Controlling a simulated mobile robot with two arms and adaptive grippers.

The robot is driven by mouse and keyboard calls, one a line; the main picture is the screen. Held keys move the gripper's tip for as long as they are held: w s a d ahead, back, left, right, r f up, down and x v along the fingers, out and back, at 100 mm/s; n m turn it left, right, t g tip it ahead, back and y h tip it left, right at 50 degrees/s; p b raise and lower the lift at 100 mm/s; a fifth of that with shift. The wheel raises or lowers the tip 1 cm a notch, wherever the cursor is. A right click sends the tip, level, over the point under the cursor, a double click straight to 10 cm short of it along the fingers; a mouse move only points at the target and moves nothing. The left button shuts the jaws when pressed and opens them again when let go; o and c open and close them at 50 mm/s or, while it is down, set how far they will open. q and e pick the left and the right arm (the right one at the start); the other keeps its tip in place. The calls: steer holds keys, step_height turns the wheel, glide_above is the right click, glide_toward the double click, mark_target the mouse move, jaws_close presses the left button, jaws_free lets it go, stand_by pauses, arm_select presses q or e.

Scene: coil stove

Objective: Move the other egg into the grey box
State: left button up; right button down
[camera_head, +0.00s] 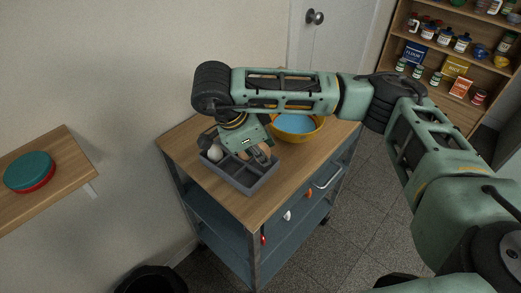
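The grey box (252,186) with several compartments sits on the wooden top of a cart. A white egg (215,153) is at the box's back-left corner, in or just above a compartment; I cannot tell which. A brownish, egg-like thing (264,149) shows at the box's back-right edge, partly hidden by my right gripper. My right gripper (238,151) reaches in from the right and points down over the back of the box. Its fingertips are mostly hidden, so its opening and any hold cannot be made out. My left gripper is not in view.
A yellow bowl (297,135), blue inside, stands behind the box, partly under my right arm. The cart top (272,202) is bare in front of the box. A wooden shelf (60,185) with a teal-and-red round tin (30,172) is at left. A stocked shelf (455,92) stands back right.

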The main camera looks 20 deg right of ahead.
steer(key=shift+f+b, duration=0.85)
steer(key=shift+f, duration=0.15)
stand_by(0.5)
steer(key=c, duration=1.4)
jaws_free()
steer(key=shift+o, duration=0.2)
